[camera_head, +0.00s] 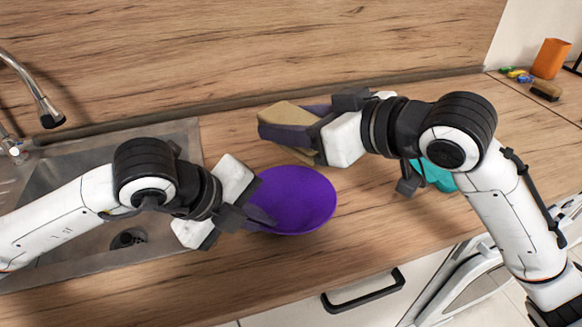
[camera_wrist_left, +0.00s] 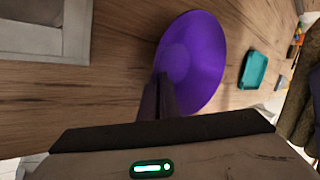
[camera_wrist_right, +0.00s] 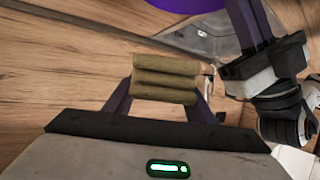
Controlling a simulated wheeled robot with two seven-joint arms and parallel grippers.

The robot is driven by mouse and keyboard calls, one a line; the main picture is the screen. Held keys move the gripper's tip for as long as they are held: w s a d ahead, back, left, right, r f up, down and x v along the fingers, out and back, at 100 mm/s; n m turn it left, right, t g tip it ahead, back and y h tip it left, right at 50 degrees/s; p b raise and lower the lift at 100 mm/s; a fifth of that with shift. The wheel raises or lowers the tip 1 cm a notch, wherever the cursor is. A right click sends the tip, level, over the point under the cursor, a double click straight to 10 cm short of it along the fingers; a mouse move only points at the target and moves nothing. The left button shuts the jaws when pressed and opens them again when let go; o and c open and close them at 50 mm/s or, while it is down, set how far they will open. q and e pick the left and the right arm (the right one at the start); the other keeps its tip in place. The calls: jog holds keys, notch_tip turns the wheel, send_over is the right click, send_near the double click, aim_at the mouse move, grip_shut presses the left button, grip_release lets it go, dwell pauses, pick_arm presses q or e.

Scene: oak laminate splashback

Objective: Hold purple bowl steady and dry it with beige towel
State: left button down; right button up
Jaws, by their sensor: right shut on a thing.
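The purple bowl (camera_head: 297,197) is on the wooden counter, right of the sink, its inside facing up; it also shows in the left wrist view (camera_wrist_left: 205,65). My left gripper (camera_head: 262,216) is at the bowl's left rim, its fingers close together on the rim. The fingers also show in the left wrist view (camera_wrist_left: 158,98). My right gripper (camera_head: 300,125) is above and behind the bowl, shut on the folded beige towel (camera_head: 287,114). The towel shows between the fingers in the right wrist view (camera_wrist_right: 165,79). It is apart from the bowl.
A metal sink (camera_head: 75,165) with a faucet (camera_head: 35,90) lies at the left. A teal tray (camera_head: 435,175) is partly hidden behind my right arm. An orange container (camera_head: 550,58) and a brush (camera_head: 546,91) stand far right. The counter in front of the bowl is clear.

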dwell(0.3)
pick_arm(q)
jog(key=c, duration=1.9)
grip_release()
jog(key=shift+c, duration=0.2)
jog(key=shift+a+r, duration=0.1)
jog(key=v, duration=1.1)
jog(key=shift+s+r, duration=0.25)
jog(key=shift+r, duration=0.05)
jog(key=shift+a, duration=0.1)
